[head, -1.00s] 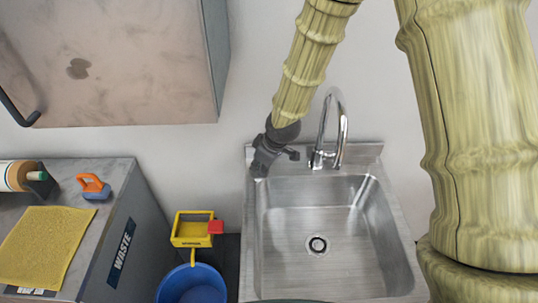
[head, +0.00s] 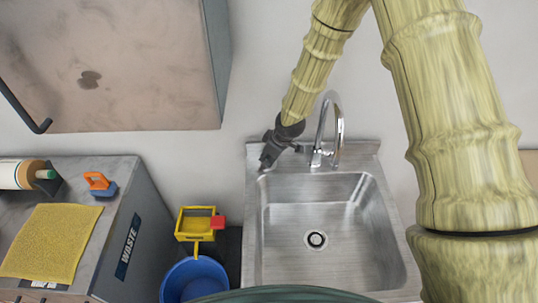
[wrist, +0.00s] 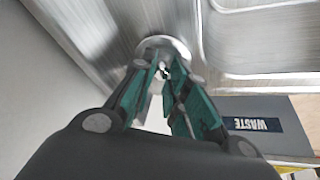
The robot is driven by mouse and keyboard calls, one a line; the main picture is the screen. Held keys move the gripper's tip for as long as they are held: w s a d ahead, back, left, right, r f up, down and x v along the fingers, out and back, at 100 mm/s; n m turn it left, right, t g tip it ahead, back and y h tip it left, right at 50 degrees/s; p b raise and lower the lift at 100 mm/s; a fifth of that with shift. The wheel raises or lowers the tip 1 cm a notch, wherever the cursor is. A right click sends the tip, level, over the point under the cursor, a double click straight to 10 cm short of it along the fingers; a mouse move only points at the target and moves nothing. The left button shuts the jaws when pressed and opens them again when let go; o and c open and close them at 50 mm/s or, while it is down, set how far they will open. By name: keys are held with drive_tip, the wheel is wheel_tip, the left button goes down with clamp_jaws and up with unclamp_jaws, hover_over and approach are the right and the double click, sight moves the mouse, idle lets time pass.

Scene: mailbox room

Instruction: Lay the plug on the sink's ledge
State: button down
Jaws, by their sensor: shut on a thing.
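The steel sink (head: 252,235) stands against the wall, with its flat back ledge (head: 345,160) behind the basin. My gripper (head: 265,165) is over the back left corner of this ledge, left of the tap, pointing down. In the wrist view my gripper (wrist: 162,72) is shut on the plug (wrist: 168,45), a pale, shiny round disc just past the fingertips. The disc is at or very close to the steel surface; I cannot tell whether it touches. The plug is too small or hidden to make out in the head view.
The curved tap (head: 338,135) rises right of my gripper. A blue bucket (head: 195,278) and a yellow wringer (head: 195,225) stand left of the sink. The counter marked WASTE (head: 128,247) holds a yellow cloth (head: 50,240). The basin is empty, its drain (head: 316,239) uncovered.

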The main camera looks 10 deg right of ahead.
drive_tip(key=c, duration=1.7)
unclamp_jaws()
drive_tip(key=shift+f, duration=0.1)
drive_tip(key=shift+o, duration=0.2)
drive_tip(key=b+v, duration=0.4)
drive_tip(key=v, duration=0.8)
drive_tip(key=shift+s, duration=0.1)
